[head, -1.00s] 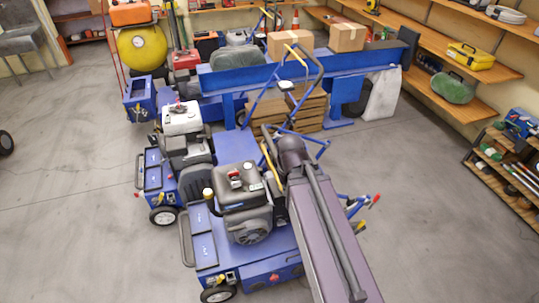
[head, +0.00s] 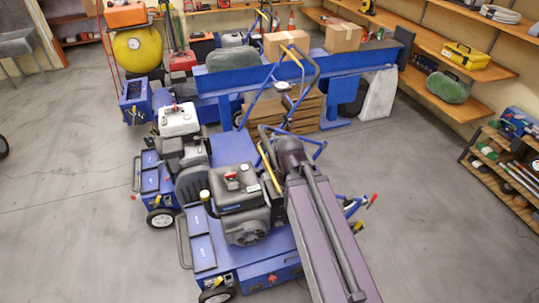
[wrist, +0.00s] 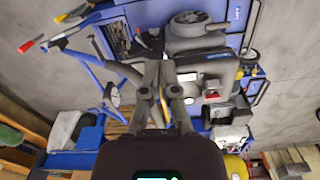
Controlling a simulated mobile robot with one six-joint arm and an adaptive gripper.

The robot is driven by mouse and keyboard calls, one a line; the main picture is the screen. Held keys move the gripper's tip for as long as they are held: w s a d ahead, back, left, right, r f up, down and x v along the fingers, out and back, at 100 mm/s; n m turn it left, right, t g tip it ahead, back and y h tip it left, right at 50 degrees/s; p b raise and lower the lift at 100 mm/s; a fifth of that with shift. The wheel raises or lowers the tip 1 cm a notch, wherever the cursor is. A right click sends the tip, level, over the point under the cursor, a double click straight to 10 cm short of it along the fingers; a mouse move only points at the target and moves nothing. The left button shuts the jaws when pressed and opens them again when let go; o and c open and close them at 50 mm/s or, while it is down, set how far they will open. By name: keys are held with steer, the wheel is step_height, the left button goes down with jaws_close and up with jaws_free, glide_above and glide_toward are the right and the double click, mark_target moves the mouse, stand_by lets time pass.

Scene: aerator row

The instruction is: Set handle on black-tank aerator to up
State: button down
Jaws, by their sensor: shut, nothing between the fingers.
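The black-tank aerator (head: 238,190) stands in front, a blue machine with a black engine and a red cap on its tank. It also shows in the wrist view, with its dark engine (wrist: 205,65). Blue handle tubing with a yellow strip (head: 270,168) rises at its right rear, partly behind my arm. In the wrist view blue handle bars (wrist: 82,62) lie left of my fingers, with a round gauge (wrist: 113,95). My gripper (wrist: 160,72) is shut and empty, over the machine's rear. Whether it touches the handle cannot be told. My arm hides it in the head view.
A white-tank aerator (head: 180,122) stands close behind the black-tank one. Another blue handle with a yellow grip (head: 298,55) rises behind. A blue bench frame (head: 235,78), cardboard boxes (head: 345,37) and shelves line the back and right.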

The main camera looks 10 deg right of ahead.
steer(key=c, duration=0.6)
jaws_free()
steer(key=shift+w+f, duration=0.2)
steer(key=shift+f, duration=0.05)
steer(key=shift+o, duration=1.3)
steer(key=w+f+n+h+b, duration=0.1)
steer(key=w+f+h+b, duration=0.3)
steer(key=w+f+b, duration=0.2)
steer(key=shift+d+b, duration=0.35)
steer(key=shift+b, duration=0.55)
steer(key=w+a+f+t+h+b, duration=0.1)
steer(key=w+a+f+h+b, duration=0.1)
steer(key=w+a+h+b, duration=0.3)
steer(key=w+a+f+t+h+b, duration=0.1)
steer(key=w+a+h+b, duration=0.5)
steer(key=w+b, duration=0.5)
steer(key=shift+a+f+h+b, duration=0.2)
steer(key=shift+f+h+b, duration=0.25)
steer(key=shift+b, duration=0.6)
steer(key=shift+w+d, duration=0.1)
steer(key=b+x, duration=0.2)
steer(key=x, duration=1.1)
steer(key=shift+d, duration=0.3)
